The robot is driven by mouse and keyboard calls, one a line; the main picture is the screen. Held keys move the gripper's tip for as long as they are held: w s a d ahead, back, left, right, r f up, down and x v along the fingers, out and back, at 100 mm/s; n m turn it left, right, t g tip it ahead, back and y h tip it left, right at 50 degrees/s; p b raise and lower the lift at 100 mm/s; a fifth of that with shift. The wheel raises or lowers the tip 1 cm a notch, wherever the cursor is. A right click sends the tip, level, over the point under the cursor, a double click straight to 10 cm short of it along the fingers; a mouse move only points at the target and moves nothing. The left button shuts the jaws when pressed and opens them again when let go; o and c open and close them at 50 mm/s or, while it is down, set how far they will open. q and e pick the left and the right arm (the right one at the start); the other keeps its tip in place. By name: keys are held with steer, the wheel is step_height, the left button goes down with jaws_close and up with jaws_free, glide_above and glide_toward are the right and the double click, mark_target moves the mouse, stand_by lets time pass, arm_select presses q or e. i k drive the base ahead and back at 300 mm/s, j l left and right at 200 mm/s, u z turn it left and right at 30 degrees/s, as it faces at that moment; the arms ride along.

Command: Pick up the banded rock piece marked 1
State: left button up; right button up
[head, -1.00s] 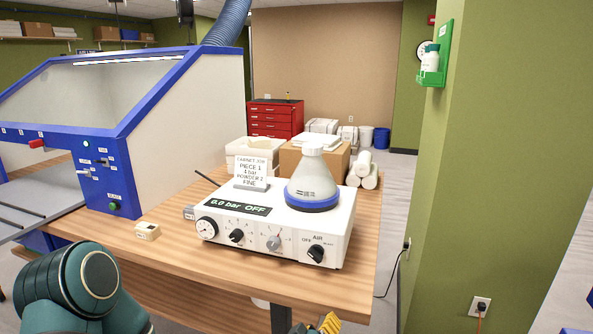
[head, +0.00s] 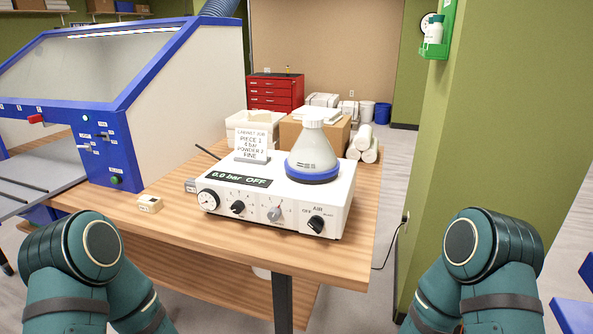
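I cannot make out a banded rock piece marked 1 in the head view. A small tan block (head: 149,203) with a pale label and a dark spot lies on the wooden table (head: 200,232), left of the air control unit. I cannot tell its bands or a number. A white card (head: 252,146) on the unit reads piece 1, 4 bar, powder 2, fine. Only teal links of my two arms show at the lower left and lower right. Both grippers are out of view.
The white air unit (head: 270,211) reads 0.0 bar OFF and bears a powder bottle (head: 312,150). A blue-framed blasting cabinet (head: 108,150) stands at left. A cardboard box (head: 301,133) stands behind. The table's front strip is clear; a green wall (head: 478,130) bounds the right.

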mark_target(147, 203)
steer(key=j+z, duration=0.25)
steer(key=z, duration=0.25)
steer(key=i+j+z, duration=0.1)
steer(key=j+z, duration=0.15)
steer(key=z, duration=0.25)
steer(key=j+z, duration=0.25)
steer(key=j, duration=0.2)
steer(key=k+j+z, duration=0.2)
steer(key=j, duration=0.55)
steer(key=k+j+z, duration=0.1)
steer(key=j, duration=0.2)
steer(key=k+j+z, duration=0.1)
steer(key=j, duration=0.25)
